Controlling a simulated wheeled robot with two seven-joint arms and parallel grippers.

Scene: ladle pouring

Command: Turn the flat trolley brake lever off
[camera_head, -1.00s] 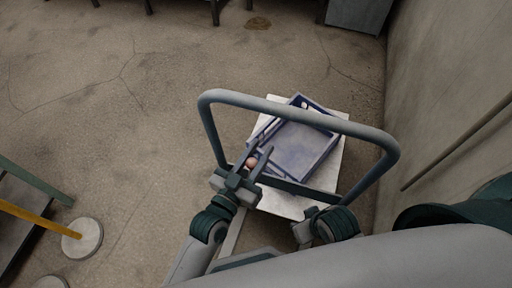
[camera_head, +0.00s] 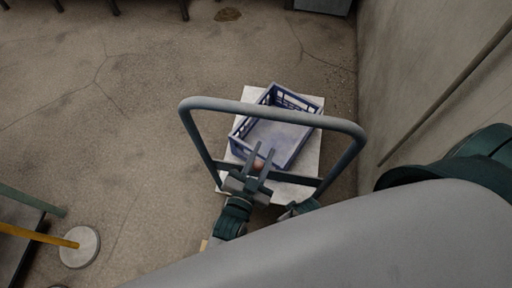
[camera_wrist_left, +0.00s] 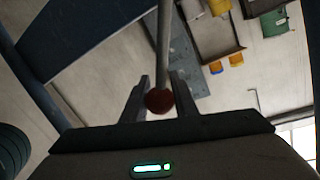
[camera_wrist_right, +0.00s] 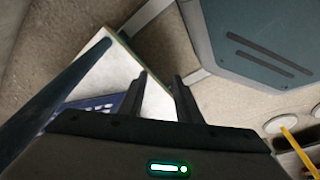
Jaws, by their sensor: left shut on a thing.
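The flat trolley (camera_head: 310,150) has a pale deck and a blue-grey tubular handle frame (camera_head: 268,108) rising on my side. The brake lever is a thin rod (camera_wrist_left: 164,45) with a reddish-brown ball knob (camera_wrist_left: 159,101), and the knob also shows in the head view (camera_head: 258,165). My left gripper (camera_head: 262,148) is shut on the knob, with one finger on each side of it. The lever's lower end is hidden in the head view. My right gripper (camera_wrist_right: 162,76) has its fingers apart with nothing between them, close to the trolley's near right side.
A blue crate (camera_head: 284,147) sits on the trolley deck. A wall (camera_head: 430,70) with a rail stands close on the right. A yellow pole on a round base (camera_head: 80,247) stands at the lower left. Floor left of the trolley is clear.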

